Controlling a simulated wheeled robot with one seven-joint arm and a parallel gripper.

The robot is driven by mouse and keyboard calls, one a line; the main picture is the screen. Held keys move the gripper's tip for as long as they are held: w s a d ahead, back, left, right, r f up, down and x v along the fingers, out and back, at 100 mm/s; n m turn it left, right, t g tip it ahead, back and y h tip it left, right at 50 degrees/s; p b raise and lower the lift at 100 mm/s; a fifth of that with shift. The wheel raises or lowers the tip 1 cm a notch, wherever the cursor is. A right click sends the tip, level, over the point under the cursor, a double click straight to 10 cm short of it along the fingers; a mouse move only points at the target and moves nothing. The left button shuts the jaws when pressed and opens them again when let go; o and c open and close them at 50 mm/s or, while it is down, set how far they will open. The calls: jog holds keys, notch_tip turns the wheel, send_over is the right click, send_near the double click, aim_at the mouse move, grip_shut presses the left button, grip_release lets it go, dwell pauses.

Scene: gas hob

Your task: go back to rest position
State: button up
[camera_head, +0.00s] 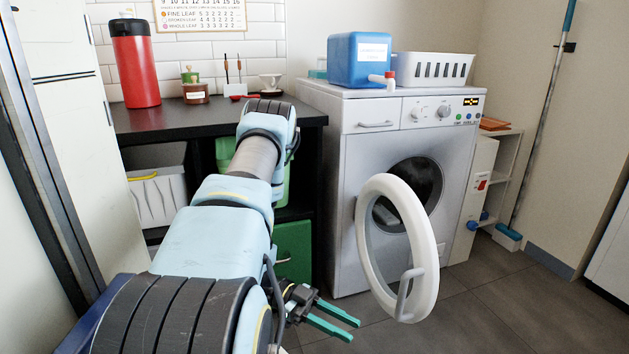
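My arm reaches up from the bottom of the view, bends above the dark counter, and comes back down. My gripper (354,331) is low in the picture, in front of the washing machine (352,150). Its two green fingers point right and are spread apart with nothing between them. The washing machine's round white door (428,240) stands open, swung out towards me. The gripper is just left of the door's lower edge in the picture, with a gap between them. Part of the gripper's base is hidden behind my arm.
A blue canister (358,58) and a white basket (434,68) stand on the machine. The dark counter (160,120) holds a red flask (136,70), small pots and a red spoon. A white cabinet (75,90) is at left. Tiled floor (520,310) is clear at right.

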jog(key=w+d+n+t+y, duration=0.1)
jog(key=w+n+t+y, duration=0.3)
jog(key=w+t, duration=0.65)
jog(key=w+a+r+n+t+y, duration=0.4)
jog(key=w+a+r+n+y, duration=0.4)
jog(key=w, duration=0.3)
jog(key=s+a+r+n+g+y, duration=0.2)
jog(key=s+a+r+n+y, duration=0.1)
jog(key=s+a+r+n, duration=0.35)
jog(key=s+d+r+n+g+p, duration=0.1)
jog(key=s+r+n+g, duration=0.35)
jog(key=s, duration=0.65)
notch_tip(320, 180, up, 30)
jog(key=t+p, duration=0.2)
jog(key=p, duration=2.7)
jog(key=shift+w, duration=0.25)
